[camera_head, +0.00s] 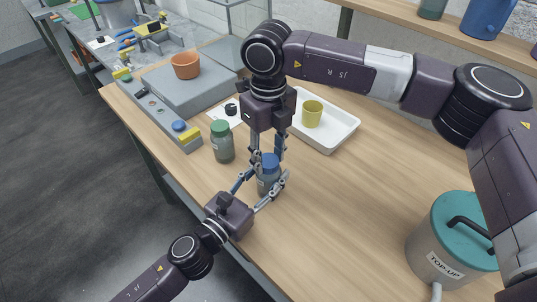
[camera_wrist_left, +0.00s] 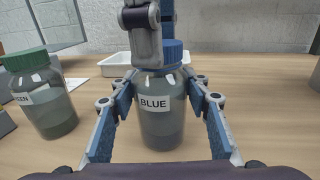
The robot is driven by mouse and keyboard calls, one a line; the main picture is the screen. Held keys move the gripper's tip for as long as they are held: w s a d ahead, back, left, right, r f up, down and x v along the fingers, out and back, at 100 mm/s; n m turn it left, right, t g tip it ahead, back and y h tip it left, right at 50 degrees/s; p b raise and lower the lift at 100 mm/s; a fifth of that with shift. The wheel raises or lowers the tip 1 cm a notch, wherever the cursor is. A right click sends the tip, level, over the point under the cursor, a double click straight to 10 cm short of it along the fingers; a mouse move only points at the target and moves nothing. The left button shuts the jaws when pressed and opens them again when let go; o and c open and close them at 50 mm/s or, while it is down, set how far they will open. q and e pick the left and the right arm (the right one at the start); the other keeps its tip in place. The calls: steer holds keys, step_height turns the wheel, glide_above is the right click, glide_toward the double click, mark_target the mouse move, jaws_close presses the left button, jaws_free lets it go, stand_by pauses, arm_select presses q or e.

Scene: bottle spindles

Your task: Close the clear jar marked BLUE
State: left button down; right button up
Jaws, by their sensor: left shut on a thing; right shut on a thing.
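The clear jar marked BLUE (camera_head: 266,185) stands upright on the wooden bench. Its label faces me in the left wrist view (camera_wrist_left: 160,122), and grey-green contents show inside. My left gripper (camera_head: 267,175) is shut around the jar's upper body from the front, one finger on each side. The blue lid (camera_head: 268,161) is at the jar's mouth; it also shows in the left wrist view (camera_wrist_left: 174,52). My right gripper (camera_head: 268,156) points down from above and is shut on the lid. A right finger hides part of the lid, so I cannot tell how tightly it sits.
A green-lidded jar (camera_head: 222,144) stands just left of the BLUE jar. Behind are a white tray (camera_head: 340,128) with a yellow cup (camera_head: 312,114), and a grey box with a terracotta pot (camera_head: 186,66). A TOP-UP canister (camera_head: 440,255) stands at right. The bench between is clear.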

steer(key=m, duration=1.3)
steer(key=o, duration=1.4)
steer(key=shift+c, duration=0.2)
step_height(320, 180, up, 12)
arm_select(q)
steer(key=c, duration=1)
jaws_free()
